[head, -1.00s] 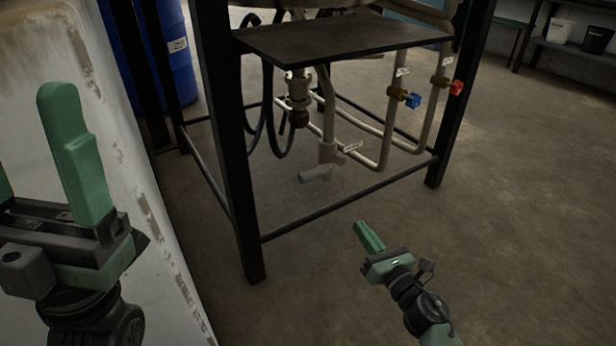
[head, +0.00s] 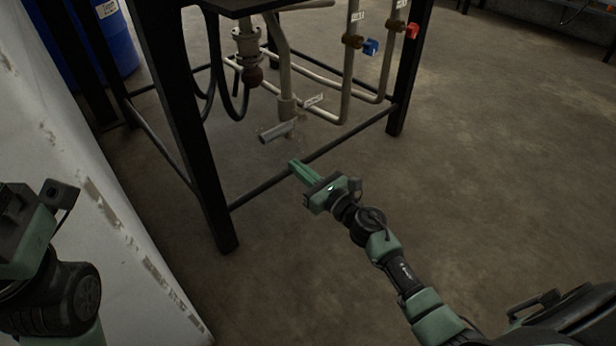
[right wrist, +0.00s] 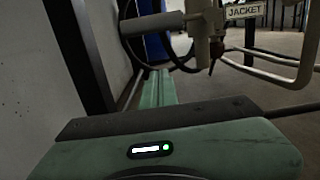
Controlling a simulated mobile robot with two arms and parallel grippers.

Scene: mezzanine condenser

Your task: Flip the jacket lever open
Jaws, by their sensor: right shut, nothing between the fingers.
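The white JACKET tag (right wrist: 245,11) shows in the right wrist view beside a pale vertical pipe (right wrist: 202,40) with a grey side spout (right wrist: 152,25). In the head view the pipe (head: 287,108), spout (head: 276,131) and small tag (head: 313,100) are under the frame; I cannot make out a distinct lever there. My right gripper (head: 293,167) is shut and empty, just below and right of the spout in the picture, apart from it. Its fingers (right wrist: 158,88) point towards the pipe. My left gripper (head: 28,228) is partly in view at the left edge; its fingers are not visible.
A black frame leg (head: 190,130) and a low rail (head: 320,153) stand close by. Blue (head: 371,47) and red (head: 411,31) valve handles sit on tagged pipes to the right. A pale wall-like block (head: 70,150) is on the left. The floor at right is clear.

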